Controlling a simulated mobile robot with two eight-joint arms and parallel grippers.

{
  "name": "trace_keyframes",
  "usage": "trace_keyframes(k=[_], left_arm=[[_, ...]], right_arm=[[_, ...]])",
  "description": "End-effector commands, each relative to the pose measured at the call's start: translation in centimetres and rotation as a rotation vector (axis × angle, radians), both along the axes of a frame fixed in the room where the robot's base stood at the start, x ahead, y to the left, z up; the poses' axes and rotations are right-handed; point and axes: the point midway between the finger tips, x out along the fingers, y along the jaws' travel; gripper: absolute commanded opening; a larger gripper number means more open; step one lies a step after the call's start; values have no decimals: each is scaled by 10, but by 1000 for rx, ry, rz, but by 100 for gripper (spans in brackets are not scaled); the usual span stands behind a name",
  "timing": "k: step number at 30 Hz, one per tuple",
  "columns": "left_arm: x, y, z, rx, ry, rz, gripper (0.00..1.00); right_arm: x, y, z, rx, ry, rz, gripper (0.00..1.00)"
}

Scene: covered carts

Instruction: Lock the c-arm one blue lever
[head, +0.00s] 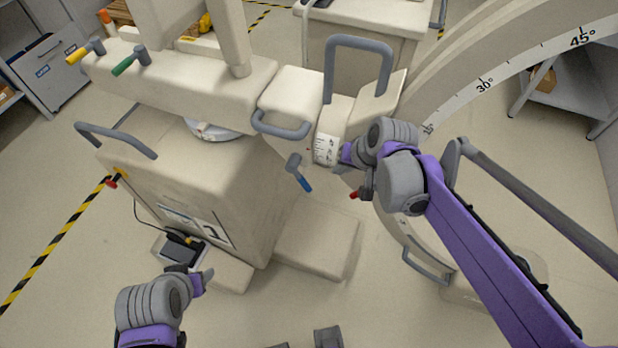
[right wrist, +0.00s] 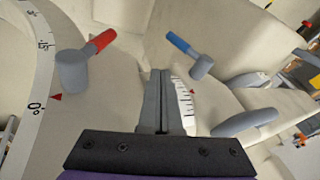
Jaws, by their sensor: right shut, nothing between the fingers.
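The blue lever (head: 304,181) sits on the C-arm's beige joint housing, with a grey base and its blue tip pointing down and right. In the right wrist view the blue lever (right wrist: 184,45) lies above and right of the fingertips, clear of them. My right gripper (head: 344,154) is beside the housing, right of the blue lever. Its fingers (right wrist: 160,74) are shut with nothing between them. My left gripper (head: 205,277) is low at the left, away from the lever; its finger opening cannot be made out.
A red lever (head: 357,194) is close by my right gripper, and it also shows in the right wrist view (right wrist: 102,40). Grey handles (head: 280,124) and the curved scale arm (head: 480,82) surround the joint. Yellow (head: 76,54) and green (head: 124,66) levers stand farther left.

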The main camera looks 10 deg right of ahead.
Motion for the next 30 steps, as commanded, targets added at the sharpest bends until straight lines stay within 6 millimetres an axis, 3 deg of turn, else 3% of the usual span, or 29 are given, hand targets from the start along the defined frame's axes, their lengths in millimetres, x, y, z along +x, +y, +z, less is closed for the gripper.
trace_keyframes(k=[11, 24, 30], left_arm=[[-1, 0, -2, 0, 1, 0, 59], [-4, 0, -14, 0, 7, 0, 59], [-3, 0, -13, 0, 6, 0, 59]], right_arm=[[5, 3, -11, -2, 0, 2, 0], [41, 20, -90, -2, 1, 4, 0], [50, 43, -103, -2, -1, 4, 0]])
